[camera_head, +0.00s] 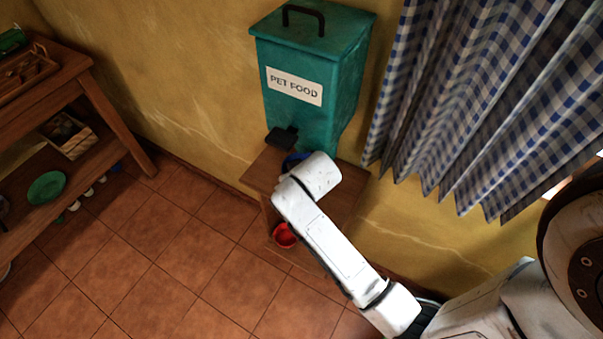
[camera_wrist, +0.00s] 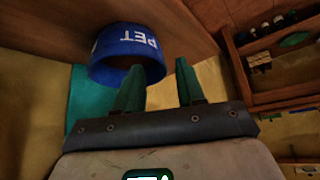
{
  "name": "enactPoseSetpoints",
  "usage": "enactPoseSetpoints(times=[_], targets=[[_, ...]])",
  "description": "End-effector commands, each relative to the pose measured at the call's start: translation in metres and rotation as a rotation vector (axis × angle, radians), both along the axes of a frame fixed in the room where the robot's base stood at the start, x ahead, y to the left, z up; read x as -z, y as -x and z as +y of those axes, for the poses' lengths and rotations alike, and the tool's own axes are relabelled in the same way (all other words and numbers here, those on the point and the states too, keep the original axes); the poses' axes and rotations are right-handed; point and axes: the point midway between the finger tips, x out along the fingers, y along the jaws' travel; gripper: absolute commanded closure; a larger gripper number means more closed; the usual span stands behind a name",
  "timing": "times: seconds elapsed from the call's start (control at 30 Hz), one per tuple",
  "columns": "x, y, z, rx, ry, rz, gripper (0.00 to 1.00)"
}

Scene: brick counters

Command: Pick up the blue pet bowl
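The blue pet bowl (camera_wrist: 122,45) has white lettering reading "PET", upside down in the wrist view. In the head view only a sliver of the bowl (camera_head: 291,160) shows on the small wooden table, behind my arm. My gripper (camera_wrist: 159,66) is open with two green fingers. The left finger overlaps the bowl in the wrist view, and the bowl's right edge lies between the fingers in the picture. I cannot tell whether they touch. In the head view the fingers are hidden behind my white arm.
The teal pet food dispenser (camera_head: 305,70) stands at the wall behind the bowl. The small wooden table (camera_head: 262,172) is beneath. A red bowl (camera_head: 284,235) sits low by it. A checked curtain (camera_head: 470,90) hangs at the right. A wooden shelf (camera_head: 105,115) stands left; the tiled floor between is clear.

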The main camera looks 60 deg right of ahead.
Motion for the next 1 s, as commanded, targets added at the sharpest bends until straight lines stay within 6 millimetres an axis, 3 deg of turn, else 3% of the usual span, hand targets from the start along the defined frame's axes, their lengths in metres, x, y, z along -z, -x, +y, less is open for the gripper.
enactPoseSetpoints(times=[0.23,0.53,0.9,1.0], targets=[[-0.001,-0.015,-0.01,0.001,0.002,-0.001,0.61],[0.035,-0.033,-0.021,0.001,0.0,0.002,0.61],[0.042,-0.037,-0.023,0.0,0.0,0.0,0.61],[0.042,-0.037,-0.023,0.0,0.0,0.0,0.71]])
